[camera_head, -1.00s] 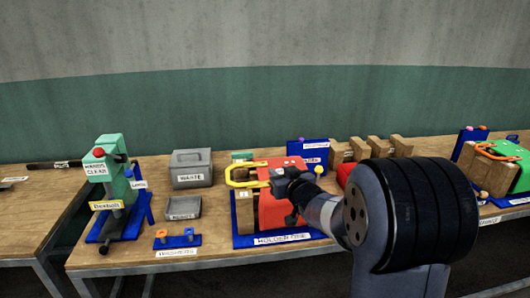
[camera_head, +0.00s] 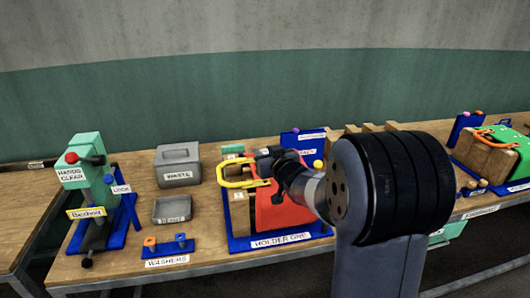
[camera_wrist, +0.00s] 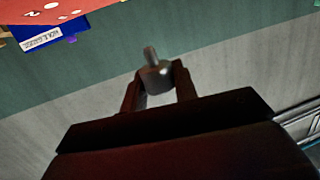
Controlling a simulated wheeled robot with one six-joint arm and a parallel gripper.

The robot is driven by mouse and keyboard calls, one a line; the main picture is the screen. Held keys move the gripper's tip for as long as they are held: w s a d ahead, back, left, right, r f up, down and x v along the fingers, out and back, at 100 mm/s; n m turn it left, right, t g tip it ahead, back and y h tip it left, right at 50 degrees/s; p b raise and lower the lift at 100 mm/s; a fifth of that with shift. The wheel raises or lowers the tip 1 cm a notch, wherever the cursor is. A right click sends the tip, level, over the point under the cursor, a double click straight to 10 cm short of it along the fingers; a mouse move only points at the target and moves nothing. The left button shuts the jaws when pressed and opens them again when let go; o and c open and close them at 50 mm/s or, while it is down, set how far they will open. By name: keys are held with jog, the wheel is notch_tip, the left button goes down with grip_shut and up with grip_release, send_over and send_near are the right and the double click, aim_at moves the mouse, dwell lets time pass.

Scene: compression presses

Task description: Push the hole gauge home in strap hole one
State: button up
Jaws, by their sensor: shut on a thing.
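My gripper (camera_wrist: 158,82) is shut on a grey gauge with a thin pin, the hole gauge (camera_wrist: 152,58). In the head view my gripper (camera_head: 264,160) is above holder one, near the yellow clamp handle; the gauge is too small to make out there. The red strap piece (camera_head: 285,212) lies over holder one (camera_head: 236,243). Part of a red surface (camera_wrist: 75,8) with white marks, one reading 2, shows at the upper left of the wrist view. The pin appears apart from it. I cannot make out strap hole one.
The blue gauge stand (camera_wrist: 52,36) is at the wrist view's upper left. The yellow clamp handle (camera_head: 238,183) is close to my gripper. A waste box (camera_head: 178,166), a grey tray (camera_head: 172,209) and a green press (camera_head: 88,170) stand to the left. A green piece (camera_head: 505,150) is at the right.

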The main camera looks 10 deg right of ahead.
jog(key=shift+f+b, duration=2.6)
jog(key=shift+f, duration=0.3)
jog(key=shift+f+b, duration=1.2)
jog(key=shift+f, duration=0.25)
jog(key=o, duration=1)
jog(key=shift+o, duration=0.2)
jog(key=v, duration=1.1)
jog(key=shift+w, duration=0.1)
